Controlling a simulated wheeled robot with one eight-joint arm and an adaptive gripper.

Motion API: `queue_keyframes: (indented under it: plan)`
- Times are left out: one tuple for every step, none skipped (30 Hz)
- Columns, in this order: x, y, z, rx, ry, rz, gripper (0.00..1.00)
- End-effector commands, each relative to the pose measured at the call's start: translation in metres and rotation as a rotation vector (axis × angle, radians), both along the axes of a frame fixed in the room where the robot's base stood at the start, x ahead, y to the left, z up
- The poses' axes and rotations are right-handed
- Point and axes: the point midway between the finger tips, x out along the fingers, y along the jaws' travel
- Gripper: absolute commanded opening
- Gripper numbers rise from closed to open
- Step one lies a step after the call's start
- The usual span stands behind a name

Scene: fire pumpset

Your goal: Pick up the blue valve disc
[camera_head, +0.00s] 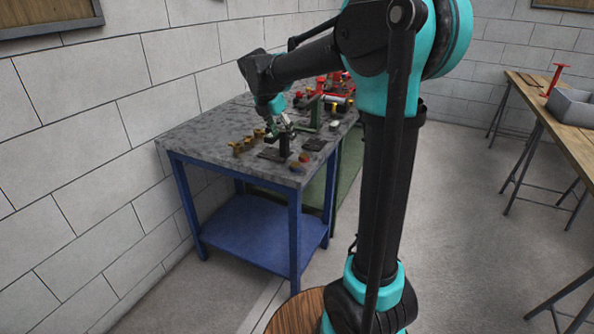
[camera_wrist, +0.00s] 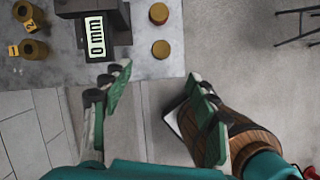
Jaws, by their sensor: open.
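I cannot make out a clearly blue valve disc in either view. Two small round brown-gold discs, an upper one (camera_wrist: 158,13) and a lower one (camera_wrist: 161,49), lie near the table edge in the wrist view. In the head view small discs (camera_head: 304,158) sit at the table's front right corner, with their colours hard to tell. My gripper (camera_wrist: 158,72) is open with nothing between its green-padded fingers. In the wrist view its fingertips point toward the discs and the table edge. In the head view my gripper (camera_head: 280,128) is over the tabletop, close to a dark upright device.
The dark device with a "0 mm" display (camera_wrist: 97,36) stands left of the discs. Brass cylinders (camera_wrist: 30,48) marked 1 and 2 are farther left. Red fittings (camera_head: 335,85) crowd the far end of the grey-topped table (camera_head: 205,130). A wooden bench (camera_head: 540,100) stands right.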

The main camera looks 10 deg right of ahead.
Motion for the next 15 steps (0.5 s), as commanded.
queue_keyframes:
  plan:
    - [0.003,-0.004,-0.010,0.000,0.000,-0.001,0.59]
    - [0.004,-0.005,-0.016,0.000,0.000,-0.001,0.59]
    - [0.006,-0.007,-0.023,-0.001,0.001,0.000,0.59]
    - [0.007,-0.009,-0.029,0.000,0.000,-0.001,0.59]
    - [0.009,-0.011,-0.034,0.000,0.000,-0.001,0.59]
    - [0.010,-0.014,-0.042,0.000,0.000,-0.002,0.59]
    - [0.012,-0.015,-0.047,0.000,0.000,-0.002,0.59]
    - [0.013,-0.017,-0.052,0.000,0.000,-0.001,0.59]
    - [0.015,-0.019,-0.059,0.000,0.000,-0.001,0.59]
    - [0.016,-0.020,-0.063,0.000,0.000,0.000,0.59]
    - [0.017,-0.021,-0.067,0.000,0.000,0.000,0.59]
    - [0.019,-0.023,-0.072,0.000,0.000,0.000,0.59]
    - [0.019,-0.024,-0.075,0.000,0.000,0.000,0.59]
    - [0.020,-0.025,-0.077,0.000,0.000,0.000,0.59]
    - [0.020,-0.025,-0.080,0.001,-0.001,0.000,0.59]
